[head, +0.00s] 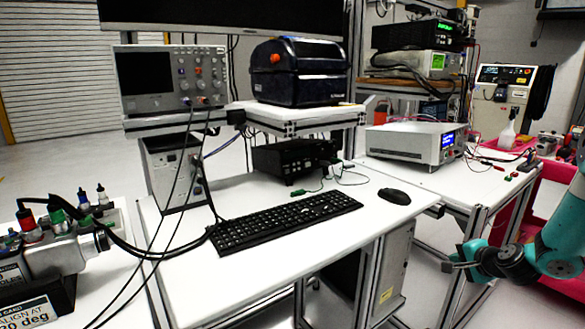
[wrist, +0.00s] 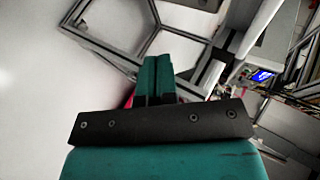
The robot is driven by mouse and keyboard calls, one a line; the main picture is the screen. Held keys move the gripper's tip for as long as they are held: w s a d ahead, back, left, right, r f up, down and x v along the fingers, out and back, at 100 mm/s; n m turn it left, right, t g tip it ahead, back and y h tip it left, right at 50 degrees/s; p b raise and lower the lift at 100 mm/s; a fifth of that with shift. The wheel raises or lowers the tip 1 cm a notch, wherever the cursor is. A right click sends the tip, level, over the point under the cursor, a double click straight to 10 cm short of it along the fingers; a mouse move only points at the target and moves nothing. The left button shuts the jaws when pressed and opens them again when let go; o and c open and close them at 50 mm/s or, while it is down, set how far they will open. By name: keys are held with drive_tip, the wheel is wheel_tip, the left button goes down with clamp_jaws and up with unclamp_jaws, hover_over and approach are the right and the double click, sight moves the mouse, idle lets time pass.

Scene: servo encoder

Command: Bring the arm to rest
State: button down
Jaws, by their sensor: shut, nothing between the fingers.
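My gripper (head: 452,266) is at the right of the head view, on my teal arm, in front of the table frame's legs. In the wrist view my gripper's two teal fingers (wrist: 157,76) lie side by side, shut, with nothing held. A grey servo encoder unit (head: 62,252) with red, green and black connectors sits on a black stand at the far left, well away from my gripper. The lower part of my arm is cut off by the right edge.
A white desk (head: 285,262) holds a black keyboard (head: 285,220) and a mouse (head: 394,196). A second bench on the right carries a white instrument with a blue display (head: 415,143). Metal frame legs (head: 463,262) stand close to my gripper. Cables hang at the left.

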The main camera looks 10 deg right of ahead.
drive_tip(key=s+a+r+n+g+y+p, duration=0.1)
drive_tip(key=a+r+n+g+y+p, duration=0.15)
drive_tip(key=a+r+n, duration=0.85)
drive_tip(key=s+a+r+g+y+p, duration=0.1)
drive_tip(key=a+r+g+y+p, duration=0.15)
drive_tip(key=a+r, duration=0.95)
drive_tip(key=s+a+r+n+g+p, duration=0.1)
drive_tip(key=s+a+r+n+g, duration=0.1)
drive_tip(key=s+a+n, duration=0.2)
drive_tip(key=s+a+r+n+g+p, duration=0.1)
drive_tip(key=s+a+r+n+g, duration=0.1)
drive_tip(key=s+a, duration=0.6)
drive_tip(key=s+a+r+n+g+p, duration=0.1)
drive_tip(key=s+a+r+n, duration=0.2)
drive_tip(key=s, duration=0.9)
drive_tip(key=a+n, duration=0.3)
drive_tip(key=shift+s+a+r+g, duration=0.3)
drive_tip(key=shift+s+a+g, duration=0.05)
drive_tip(key=shift+s+g, duration=0.05)
